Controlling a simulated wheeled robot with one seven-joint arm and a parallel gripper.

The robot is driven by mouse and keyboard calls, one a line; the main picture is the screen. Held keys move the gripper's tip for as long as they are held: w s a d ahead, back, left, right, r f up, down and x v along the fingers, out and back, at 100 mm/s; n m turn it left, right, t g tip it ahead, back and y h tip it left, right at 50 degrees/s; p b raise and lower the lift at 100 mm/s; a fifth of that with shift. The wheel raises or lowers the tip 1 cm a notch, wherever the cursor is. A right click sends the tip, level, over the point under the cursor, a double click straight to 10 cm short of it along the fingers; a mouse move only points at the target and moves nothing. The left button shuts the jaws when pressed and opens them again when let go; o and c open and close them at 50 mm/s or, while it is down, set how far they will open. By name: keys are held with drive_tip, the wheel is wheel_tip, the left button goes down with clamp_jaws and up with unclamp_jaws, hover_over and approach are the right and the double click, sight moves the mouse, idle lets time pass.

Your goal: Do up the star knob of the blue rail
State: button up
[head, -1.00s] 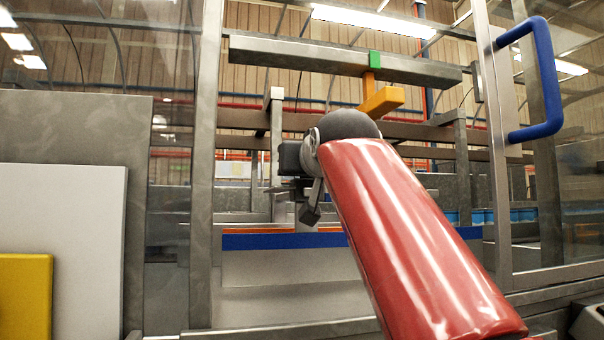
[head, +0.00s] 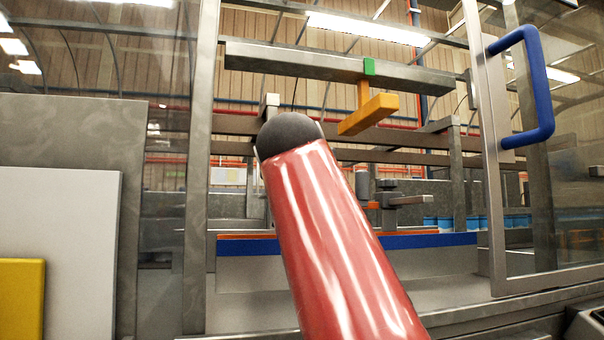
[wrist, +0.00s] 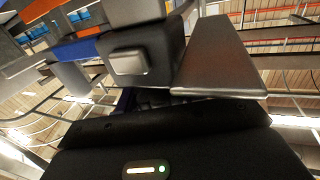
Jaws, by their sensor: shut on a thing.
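The blue rail (head: 430,240) runs level along the front of the conveyor in the head view, with its middle behind my red arm. It also shows tilted at the upper left of the wrist view (wrist: 76,51). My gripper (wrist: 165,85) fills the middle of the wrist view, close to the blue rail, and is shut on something. The star knob's outline is not visible; what I hold, taken to be the knob, is hidden by the dark fingers. In the head view my arm covers much of the work area.
An orange rail (head: 250,236) runs behind the blue one. An overhead beam (head: 320,65) carries a yellow-orange bracket (head: 368,115). A grey clamp with a lever (head: 405,200) stands right of my arm. A glass door with a blue handle (head: 545,95) is at right.

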drive_tip(key=shift+s+r, duration=0.1)
drive_tip(key=shift+r, duration=0.05)
drive_tip(key=o, duration=1)
drive_tip(key=shift+c, duration=0.2)
drive_tip(key=s+b, duration=0.3)
drive_tip(key=s, duration=0.4)
drive_tip(key=shift+s+a, duration=0.2)
drive_tip(key=shift+s, duration=0.15)
